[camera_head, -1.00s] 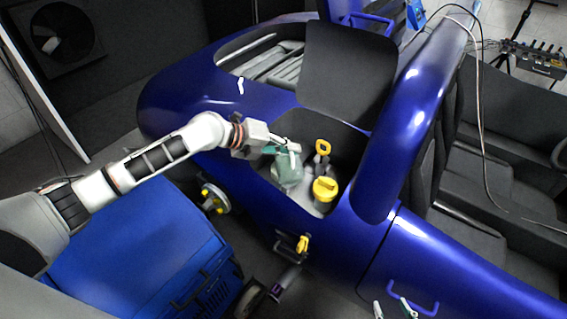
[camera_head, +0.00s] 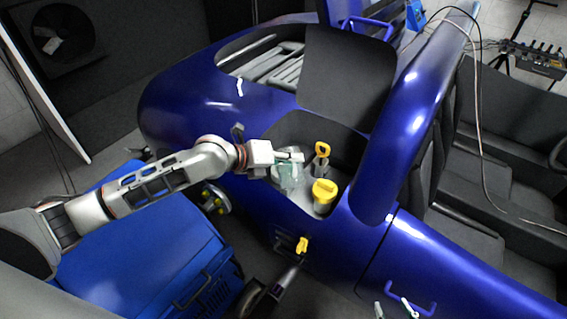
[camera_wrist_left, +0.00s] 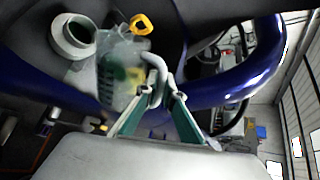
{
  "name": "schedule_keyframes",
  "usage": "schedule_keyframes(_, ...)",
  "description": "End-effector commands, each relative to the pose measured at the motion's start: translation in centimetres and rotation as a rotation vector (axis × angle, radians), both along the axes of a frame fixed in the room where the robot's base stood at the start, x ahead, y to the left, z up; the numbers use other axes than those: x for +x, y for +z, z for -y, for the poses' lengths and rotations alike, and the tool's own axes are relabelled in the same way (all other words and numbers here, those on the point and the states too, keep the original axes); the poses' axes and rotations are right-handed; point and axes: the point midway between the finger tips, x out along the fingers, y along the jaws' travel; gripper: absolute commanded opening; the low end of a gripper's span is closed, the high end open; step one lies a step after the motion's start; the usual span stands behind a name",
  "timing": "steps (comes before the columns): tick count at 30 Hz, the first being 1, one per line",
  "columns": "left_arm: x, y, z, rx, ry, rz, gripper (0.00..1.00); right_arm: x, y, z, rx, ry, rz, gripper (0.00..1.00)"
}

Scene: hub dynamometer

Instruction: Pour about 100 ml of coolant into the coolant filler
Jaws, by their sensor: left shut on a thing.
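A translucent, greenish jug (camera_head: 287,177) hangs over the open bay of the blue vehicle. My left gripper (camera_head: 292,158) is shut on its handle. The left wrist view shows the jug (camera_wrist_left: 118,78) and its handle between the fingers (camera_wrist_left: 158,98); the liquid level is unclear. An open pale round neck (camera_wrist_left: 72,38), apparently the coolant filler, stands beside the jug in that view. In the head view the jug and gripper seem to hide it. My right gripper (camera_head: 394,309) shows only two separated fingertips at the bottom edge, with nothing seen between them.
The raised black lid (camera_head: 345,75) is behind the bay. A blue cart (camera_head: 140,245) is below my left arm.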

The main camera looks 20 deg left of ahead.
Motion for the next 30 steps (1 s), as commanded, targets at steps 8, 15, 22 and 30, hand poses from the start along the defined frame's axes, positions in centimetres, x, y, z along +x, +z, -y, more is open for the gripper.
schedule_keyframes(8,-0.9,-0.1,0.5,0.047,-0.002,0.096,0.00,0.1,0.2,-0.3,0.005,0.001,0.007,0.40)
schedule_keyframes(15,-1.3,-0.3,0.7,0.090,-0.002,0.179,0.00,0.3,0.3,-0.6,0.011,0.005,0.016,0.40)
schedule_keyframes(22,-1.5,-0.2,0.8,0.104,-0.001,0.208,0.00,0.4,0.2,-0.6,0.011,0.005,0.017,0.40)
schedule_keyframes(30,-1.5,-0.2,0.8,0.104,-0.001,0.208,0.00,0.2,-0.2,-0.5,0.010,0.005,0.011,0.40)
